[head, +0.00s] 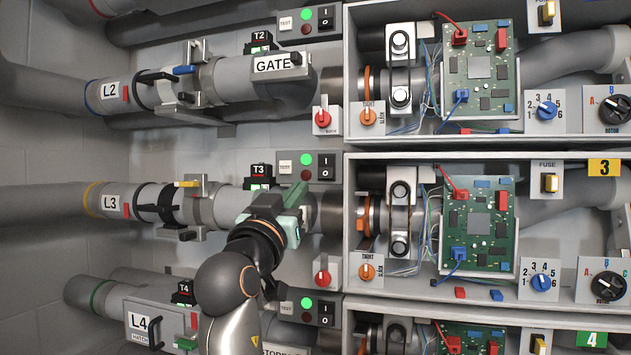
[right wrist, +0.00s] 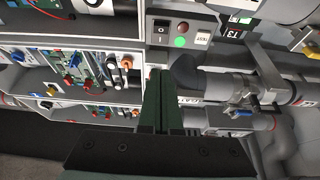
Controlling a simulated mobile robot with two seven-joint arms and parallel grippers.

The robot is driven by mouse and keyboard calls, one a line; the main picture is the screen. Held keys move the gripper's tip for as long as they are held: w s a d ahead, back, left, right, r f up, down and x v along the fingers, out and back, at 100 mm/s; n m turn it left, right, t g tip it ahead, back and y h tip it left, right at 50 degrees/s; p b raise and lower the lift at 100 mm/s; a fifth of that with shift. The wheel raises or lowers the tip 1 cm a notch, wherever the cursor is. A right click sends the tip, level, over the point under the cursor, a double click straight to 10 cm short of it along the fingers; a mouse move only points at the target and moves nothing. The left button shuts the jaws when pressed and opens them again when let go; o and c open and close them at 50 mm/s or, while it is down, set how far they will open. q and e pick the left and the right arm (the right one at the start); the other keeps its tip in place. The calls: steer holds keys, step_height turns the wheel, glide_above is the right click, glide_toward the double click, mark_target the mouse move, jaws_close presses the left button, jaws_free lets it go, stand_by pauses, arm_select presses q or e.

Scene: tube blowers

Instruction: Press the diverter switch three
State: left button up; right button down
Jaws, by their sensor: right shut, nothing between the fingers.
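The third row, marked L3 (head: 112,203), T3 (head: 258,170) and a yellow 3 (head: 604,167), has a small grey panel with a black rocker switch (head: 327,166), a lit green lamp (head: 306,159) and a TEST label. No label in view reads "diverter". In the right wrist view the rocker (right wrist: 160,30) and lamp (right wrist: 180,42) show just beyond the fingertips. My right gripper (head: 298,197) has green fingers, shut and empty, just below and left of the panel in the head view. It also shows in the right wrist view (right wrist: 163,75). Contact with the switch is not visible. My left gripper is out of view.
Similar rows lie above and below, with a GATE plate (head: 277,65) above. Right of the fingers is an open box with a green circuit board (head: 478,235), wires and a clamp (head: 400,215). A red knob (head: 322,279) sits below the gripper.

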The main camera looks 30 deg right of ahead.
steer(key=p, duration=0.3)
glide_toward(325, 169)
step_height(325, 169, up, 4)
steer(key=d, duration=0.1)
steer(key=w+d, duration=0.1)
steer(key=w+d+f, duration=0.1)
steer(key=w, duration=0.1)
steer(key=shift+d+f+p, duration=0.15)
steer(key=shift+d+p, duration=0.15)
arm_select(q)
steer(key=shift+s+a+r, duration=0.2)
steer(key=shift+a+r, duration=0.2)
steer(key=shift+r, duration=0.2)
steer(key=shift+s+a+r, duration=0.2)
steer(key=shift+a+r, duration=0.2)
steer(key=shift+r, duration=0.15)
arm_select(e)
steer(key=shift+w+d+f, duration=0.2)
steer(key=shift+d, duration=0.1)
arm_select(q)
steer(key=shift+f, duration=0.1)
